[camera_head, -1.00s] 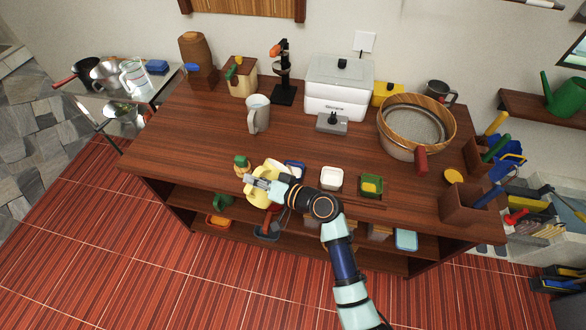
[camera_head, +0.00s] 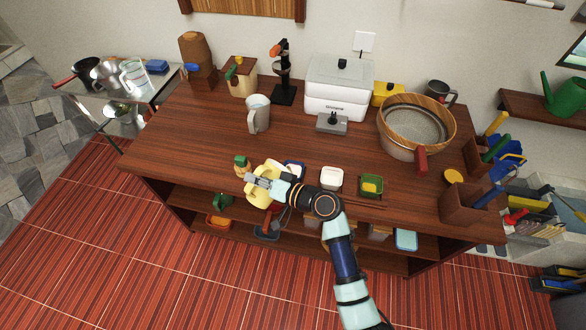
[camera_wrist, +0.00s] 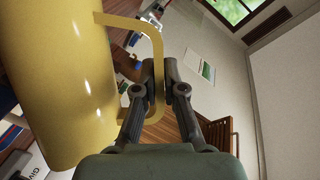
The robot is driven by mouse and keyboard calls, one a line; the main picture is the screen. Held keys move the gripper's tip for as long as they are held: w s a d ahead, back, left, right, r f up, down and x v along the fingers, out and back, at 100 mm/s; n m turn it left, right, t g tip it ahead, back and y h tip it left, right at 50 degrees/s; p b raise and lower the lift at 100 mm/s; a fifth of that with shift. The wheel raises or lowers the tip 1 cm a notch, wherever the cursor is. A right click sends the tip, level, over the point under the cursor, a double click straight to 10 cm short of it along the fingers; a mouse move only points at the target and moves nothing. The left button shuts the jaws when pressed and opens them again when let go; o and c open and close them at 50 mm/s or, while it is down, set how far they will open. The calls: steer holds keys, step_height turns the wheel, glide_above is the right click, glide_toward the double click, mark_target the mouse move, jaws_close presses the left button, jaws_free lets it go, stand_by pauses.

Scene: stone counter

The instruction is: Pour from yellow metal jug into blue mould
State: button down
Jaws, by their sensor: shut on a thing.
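The yellow metal jug (camera_head: 256,196) is held by my gripper (camera_head: 250,181) over the front edge of the counter. In the wrist view the jug (camera_wrist: 60,80) fills the left side, and my gripper (camera_wrist: 159,85) is shut on its handle (camera_wrist: 155,45). The jug looks tilted in the head view. The blue mould (camera_head: 294,167) lies on the counter just right of the jug, partly covered by the jug and gripper. What is inside the mould and the jug is not clear.
A white mould (camera_head: 332,178) and a green mould (camera_head: 371,185) stand to the right. A small green-topped item (camera_head: 242,166) is close to the jug's left. A grey-white jug (camera_head: 258,114) and a wooden-rimmed sieve (camera_head: 416,122) stand further back. The middle counter is clear.

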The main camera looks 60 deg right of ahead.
mark_target(247, 190)
steer(key=shift+r, duration=0.1)
stand_by(0.4)
steer(key=a+n, duration=0.1)
steer(key=a+f+n+h, duration=0.1)
steer(key=w+a+n, duration=0.1)
steer(key=shift+a+f+g+b, duration=0.2)
steer(key=shift+a+g+b, duration=0.1)
steer(key=shift+g, duration=0.1)
steer(key=shift+d, duration=0.2)
steer(key=shift+w+a+f+n+g+h+b, duration=0.65)
steer(key=shift+a+f+n+h+b, duration=0.7)
steer(key=shift+a+f+n, duration=1.25)
steer(key=r+p, duration=0.2)
steer(key=r, duration=0.1)
steer(key=r+p, duration=0.2)
steer(key=shift+w+d, duration=0.1)
steer(key=shift+d, duration=0.15)
